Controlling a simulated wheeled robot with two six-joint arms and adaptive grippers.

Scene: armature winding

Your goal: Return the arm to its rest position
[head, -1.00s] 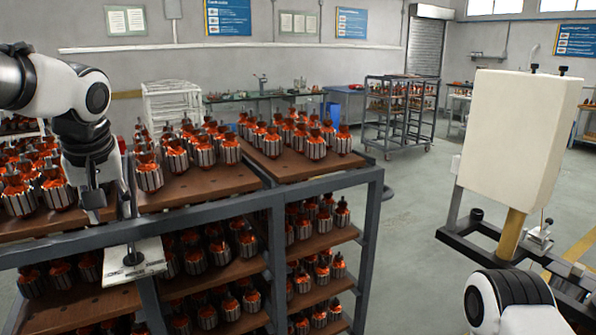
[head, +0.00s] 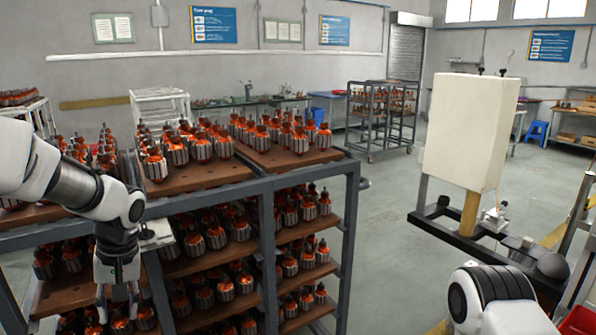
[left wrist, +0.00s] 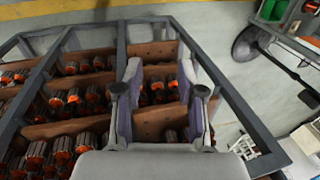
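My left arm comes in from the left in the head view. Its gripper (head: 118,312) points down in front of the armature rack (head: 352,240). In the left wrist view the two fingers (left wrist: 160,88) are spread apart with nothing between them, so the gripper is open and empty. The rack's shelves and armatures lie beyond the fingers there. My right arm (head: 490,300) shows only as a white and black link at the lower right; its gripper is out of view.
Armatures (head: 203,149) stand in rows on the rack's brown top boards and lower shelves. A small light plate (head: 158,236) sits at the rack's front edge, partly hidden by my arm. A cream box (head: 470,130) stands on the machine at right. Open floor lies between.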

